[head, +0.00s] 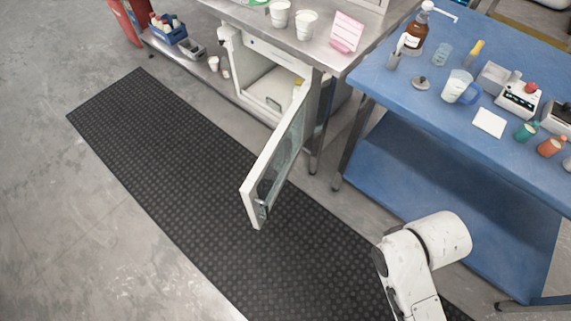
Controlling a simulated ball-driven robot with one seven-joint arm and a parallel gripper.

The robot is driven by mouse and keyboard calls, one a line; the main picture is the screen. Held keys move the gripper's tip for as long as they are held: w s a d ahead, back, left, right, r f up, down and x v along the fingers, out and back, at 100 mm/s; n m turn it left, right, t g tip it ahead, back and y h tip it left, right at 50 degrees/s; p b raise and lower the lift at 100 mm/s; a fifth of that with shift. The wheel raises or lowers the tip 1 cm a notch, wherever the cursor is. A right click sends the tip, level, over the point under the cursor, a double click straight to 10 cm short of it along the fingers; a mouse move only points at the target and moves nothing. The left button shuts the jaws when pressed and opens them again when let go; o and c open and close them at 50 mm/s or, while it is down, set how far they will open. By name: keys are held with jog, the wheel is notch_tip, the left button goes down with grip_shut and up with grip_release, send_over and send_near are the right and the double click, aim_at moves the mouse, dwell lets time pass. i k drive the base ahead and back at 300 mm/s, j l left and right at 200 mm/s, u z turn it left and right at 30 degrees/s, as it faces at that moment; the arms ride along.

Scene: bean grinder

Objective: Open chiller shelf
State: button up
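The chiller (228,62) is a white cabinet under the steel bench. Its door (265,172), white-framed with a glass pane, stands wide open and juts out over the black mat. The door has a small dark fitting near its free lower corner. The pale interior (262,88) is partly visible, with a small dark item on its floor; the door and the bench top hide the rest. I cannot make out a separate shelf inside. My white arm shows at the lower right, apart from the door; my gripper is not in view.
The steel bench (240,14) holds white cups and a pink card. A blue table (400,95) with bottles, a beaker and scales stands at the right, with a blue lower shelf. The black mat (160,150) left of the door is clear.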

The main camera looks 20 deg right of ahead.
aim_at(274, 92)
jog(key=z, duration=0.25)
jog(key=i+j+z, duration=0.2)
jog(key=z, duration=0.15)
jog(key=i+j+z, duration=0.15)
jog(key=j+z, duration=0.25)
jog(key=i+j+z, duration=0.1)
jog(key=j, duration=0.5)
jog(key=i+j+z, duration=0.1)
jog(key=j, duration=0.5)
jog(key=i+j+z, duration=0.1)
jog(key=j, duration=0.5)
jog(key=i+j+z, duration=0.1)
jog(key=j, duration=0.5)
jog(key=i+j, duration=0.1)
jog(key=j, duration=0.3)
jog(key=i+j, duration=0.1)
jog(key=j, duration=0.7)
jog(key=i, duration=0.05)
